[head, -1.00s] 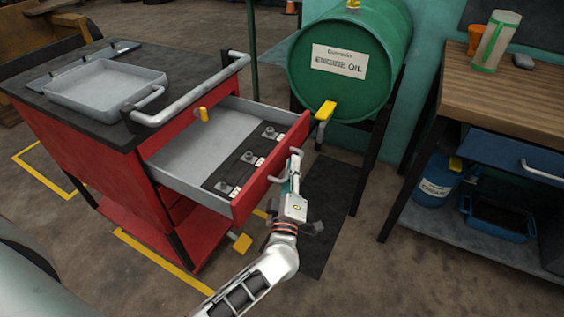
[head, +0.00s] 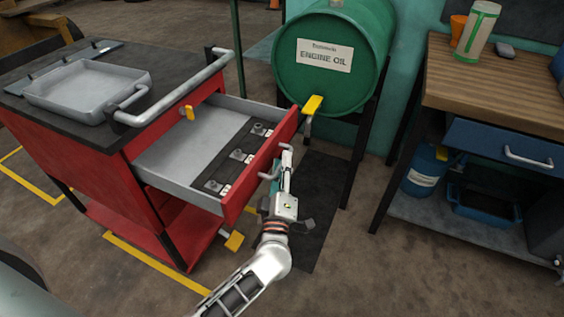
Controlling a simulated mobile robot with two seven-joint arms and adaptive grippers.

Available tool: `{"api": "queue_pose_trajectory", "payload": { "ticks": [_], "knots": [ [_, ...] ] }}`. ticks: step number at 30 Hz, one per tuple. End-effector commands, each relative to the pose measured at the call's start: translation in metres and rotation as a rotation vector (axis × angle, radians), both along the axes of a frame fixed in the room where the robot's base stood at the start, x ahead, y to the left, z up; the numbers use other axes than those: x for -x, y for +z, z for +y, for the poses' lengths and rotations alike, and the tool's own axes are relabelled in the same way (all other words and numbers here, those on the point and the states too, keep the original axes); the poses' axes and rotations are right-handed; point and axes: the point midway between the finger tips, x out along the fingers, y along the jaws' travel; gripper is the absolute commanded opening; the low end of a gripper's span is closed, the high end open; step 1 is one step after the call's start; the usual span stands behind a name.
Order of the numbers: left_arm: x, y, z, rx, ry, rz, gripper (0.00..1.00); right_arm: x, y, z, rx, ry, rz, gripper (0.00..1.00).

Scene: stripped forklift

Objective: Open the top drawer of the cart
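The red cart (head: 90,158) stands at the left with a dark top. Its top drawer (head: 262,165) is pulled well out, showing a grey interior with a dark strip of several small metal parts. A pale bar handle (head: 270,171) is on the drawer's red front. My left gripper (head: 284,168) is at the drawer front, right by the handle. Its fingers overlap the handle in this view, and I cannot tell whether they are closed around it. My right gripper is not in view.
A grey tray (head: 86,92) lies on the cart top beside a push bar (head: 175,95). A wooden-topped workbench (head: 495,90) is at the right. Floor between cart and bench is open.

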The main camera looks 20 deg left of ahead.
Motion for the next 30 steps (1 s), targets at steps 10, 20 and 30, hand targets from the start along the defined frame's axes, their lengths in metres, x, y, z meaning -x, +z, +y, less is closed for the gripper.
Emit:
{"api": "queue_pose_trajectory", "payload": {
  "ticks": [10,20,30],
  "knots": [
    [0.064,-0.015,-0.017,0.001,-0.001,0.004,0.26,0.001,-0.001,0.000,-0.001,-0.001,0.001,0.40],
    [0.103,-0.023,-0.028,0.001,-0.001,0.001,0.26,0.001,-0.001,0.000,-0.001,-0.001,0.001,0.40],
    [0.106,-0.023,-0.029,0.000,0.000,0.000,0.26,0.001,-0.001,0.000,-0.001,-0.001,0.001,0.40]
  ]
}}
